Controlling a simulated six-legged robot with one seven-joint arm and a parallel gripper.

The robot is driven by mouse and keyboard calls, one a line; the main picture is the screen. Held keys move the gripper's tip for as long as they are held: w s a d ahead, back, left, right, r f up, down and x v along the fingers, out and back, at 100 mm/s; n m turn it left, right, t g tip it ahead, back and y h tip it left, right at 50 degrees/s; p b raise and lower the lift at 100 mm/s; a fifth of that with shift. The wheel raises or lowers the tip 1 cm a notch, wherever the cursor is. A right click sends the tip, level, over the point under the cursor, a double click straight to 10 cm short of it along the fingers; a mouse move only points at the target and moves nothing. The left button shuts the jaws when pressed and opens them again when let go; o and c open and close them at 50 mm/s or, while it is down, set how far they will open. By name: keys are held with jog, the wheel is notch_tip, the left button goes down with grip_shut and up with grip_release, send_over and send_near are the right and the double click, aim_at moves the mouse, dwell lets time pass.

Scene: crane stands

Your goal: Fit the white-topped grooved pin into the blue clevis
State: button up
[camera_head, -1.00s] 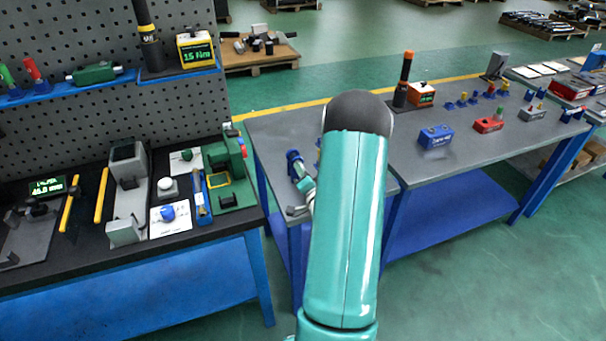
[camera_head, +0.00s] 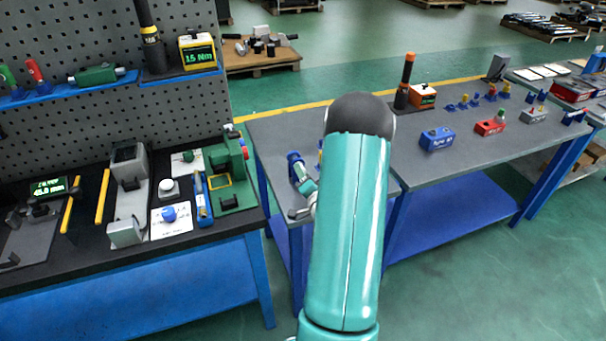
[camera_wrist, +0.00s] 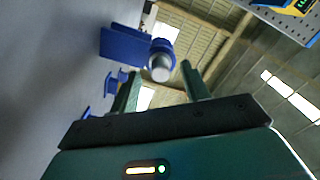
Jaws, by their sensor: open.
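A blue clevis-like fitting (camera_wrist: 125,46) stands out from the grey table surface in the wrist view. A round blue collar with a pale grey-white end (camera_wrist: 160,68) sits beside it, seen nearly end-on; I cannot tell whether this is the white-topped grooved pin, and no groove shows. My gripper (camera_wrist: 162,72) is open, with one green finger on each side of that pale end; I cannot tell whether they touch it. In the head view, a blue fitting (camera_head: 294,163) stands at the left end of the grey table, and my arm hides much around it.
Blue (camera_head: 437,138) and red (camera_head: 489,127) blocks stand on the grey table (camera_head: 440,170) to the right of my arm. A black bench on the left holds a green fixture (camera_head: 232,175). Smaller blue parts (camera_wrist: 84,112) show in the wrist view.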

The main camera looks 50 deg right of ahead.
jog(key=shift+v, duration=2)
